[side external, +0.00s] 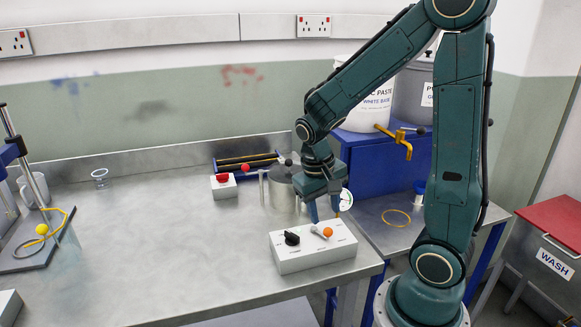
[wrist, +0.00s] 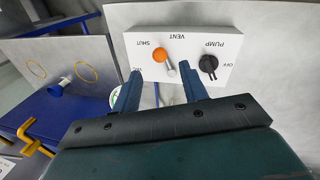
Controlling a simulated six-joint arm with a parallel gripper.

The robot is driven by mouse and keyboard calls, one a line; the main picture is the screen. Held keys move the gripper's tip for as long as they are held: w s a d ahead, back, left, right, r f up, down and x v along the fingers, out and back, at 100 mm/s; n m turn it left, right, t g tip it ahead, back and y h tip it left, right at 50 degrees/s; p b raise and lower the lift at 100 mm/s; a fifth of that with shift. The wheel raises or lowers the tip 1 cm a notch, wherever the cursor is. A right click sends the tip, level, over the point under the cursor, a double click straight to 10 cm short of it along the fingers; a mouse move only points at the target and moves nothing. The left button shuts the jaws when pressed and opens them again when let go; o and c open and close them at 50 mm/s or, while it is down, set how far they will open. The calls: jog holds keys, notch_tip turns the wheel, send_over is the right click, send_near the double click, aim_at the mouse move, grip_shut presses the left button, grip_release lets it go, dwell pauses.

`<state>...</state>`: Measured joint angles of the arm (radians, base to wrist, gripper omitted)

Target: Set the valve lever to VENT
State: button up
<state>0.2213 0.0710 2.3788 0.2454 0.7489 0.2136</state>
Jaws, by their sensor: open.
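The valve lever (wrist: 169,71) is a short pale metal lever with an orange knob (side external: 328,231), on the white control box (side external: 300,258). In the wrist view the orange knob (wrist: 159,55) points toward the SHUT marking, with VENT to its right and VAC lower left; the lettering is upside down. My gripper (side external: 324,211) is open and empty, just above and behind the box in the side view. In the wrist view my gripper (wrist: 160,70) has its fingers on either side of the lever. I cannot tell any contact.
A black pump knob (side external: 292,238) sits beside the lever on the same box. A metal pot (side external: 283,186) and a red button box (side external: 224,187) stand behind. A blue cabinet (side external: 365,165) is at the back right. The bench's middle is clear.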

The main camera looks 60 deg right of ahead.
aim_at(327, 228)
jog(key=shift+s+d+f, duration=0.1)
jog(key=shift+d+f, duration=0.05)
jog(key=shift+f, duration=0.8)
jog(key=shift+s+d+f, duration=0.1)
jog(key=shift+d+f, duration=0.05)
jog(key=shift+f, duration=0.8)
jog(key=shift+s+d+f, duration=0.1)
jog(key=shift+d+f, duration=0.05)
jog(key=shift+f, duration=0.8)
grip_shut()
